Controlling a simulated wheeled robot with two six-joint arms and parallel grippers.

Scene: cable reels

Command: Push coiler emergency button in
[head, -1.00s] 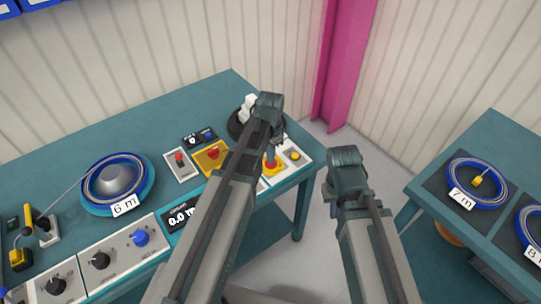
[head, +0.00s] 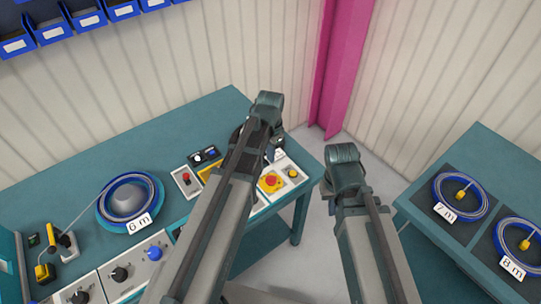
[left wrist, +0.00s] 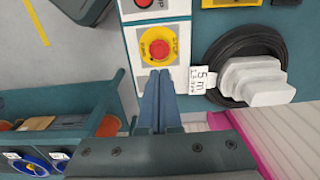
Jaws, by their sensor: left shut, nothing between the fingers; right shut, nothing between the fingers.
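The coiler emergency button is a round red button (head: 270,181) on a yellow plate, at the right end of the control panels on the teal table. The red button also shows in the left wrist view (left wrist: 159,50), inside a yellow surround with lettering. I cannot tell how deep it sits. My left gripper (head: 279,150) is shut and empty, partly hidden by its own arm. In the left wrist view its fingertips (left wrist: 155,72) lie just below the button in the picture, apart from the red cap. My right gripper (head: 343,165) is over the floor right of the table, its fingers barely visible.
A black cable coil with a "5 m" tag (left wrist: 203,80) lies beside the button panel. A blue "6 m" coil (head: 130,200) is at left. Another table with coils (head: 460,197) stands at right.

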